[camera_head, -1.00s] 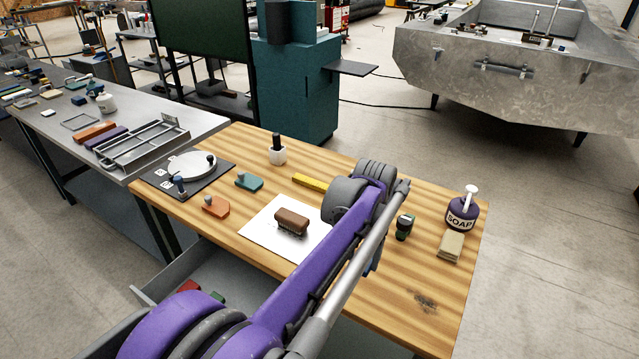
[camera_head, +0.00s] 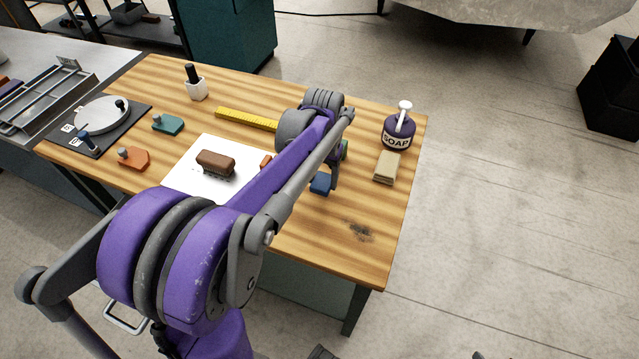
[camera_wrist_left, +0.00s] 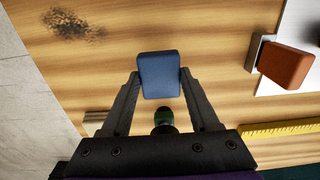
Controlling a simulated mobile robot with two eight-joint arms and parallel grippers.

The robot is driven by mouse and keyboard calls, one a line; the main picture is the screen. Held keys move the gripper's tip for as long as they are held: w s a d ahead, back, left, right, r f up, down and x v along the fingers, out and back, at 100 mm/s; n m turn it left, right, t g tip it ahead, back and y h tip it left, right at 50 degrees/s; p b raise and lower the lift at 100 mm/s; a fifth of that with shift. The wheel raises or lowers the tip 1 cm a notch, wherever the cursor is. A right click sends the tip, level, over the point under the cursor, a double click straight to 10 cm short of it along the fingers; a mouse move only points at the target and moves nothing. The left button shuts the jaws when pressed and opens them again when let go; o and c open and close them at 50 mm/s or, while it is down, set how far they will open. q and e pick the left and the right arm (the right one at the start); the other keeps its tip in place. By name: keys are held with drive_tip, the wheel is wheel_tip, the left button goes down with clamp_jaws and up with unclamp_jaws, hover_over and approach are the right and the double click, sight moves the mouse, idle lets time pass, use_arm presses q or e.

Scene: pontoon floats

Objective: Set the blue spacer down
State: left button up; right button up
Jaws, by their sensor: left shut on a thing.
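The blue spacer (camera_head: 320,184) is a small blue block below the end of my left arm, over the right part of the wooden workbench (camera_head: 310,243). In the left wrist view the spacer (camera_wrist_left: 158,70) sits between the two dark fingers of my left gripper (camera_wrist_left: 159,84), which is shut on it. In the head view my left gripper (camera_head: 331,178) is partly hidden by its own arm. I cannot tell whether the spacer's underside touches the bench. My right gripper is not in view.
A brown brush (camera_head: 216,161) lies on a white sheet (camera_head: 182,181). An orange block (camera_wrist_left: 287,64) is near the spacer. A yellow ruler (camera_head: 245,118), soap bottle (camera_head: 398,132) and tan block (camera_head: 387,167) are around. Bare wood surrounds the dark stain (camera_head: 359,231).

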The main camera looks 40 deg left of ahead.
sight(323, 181)
use_arm(q)
drive_tip(key=shift+f, duration=1.9)
drive_tip(key=shift+f, duration=0.2)
drive_tip(key=o, duration=1.4)
drive_tip(key=shift+c, duration=0.2)
drive_tip(key=shift+r, duration=0.1)
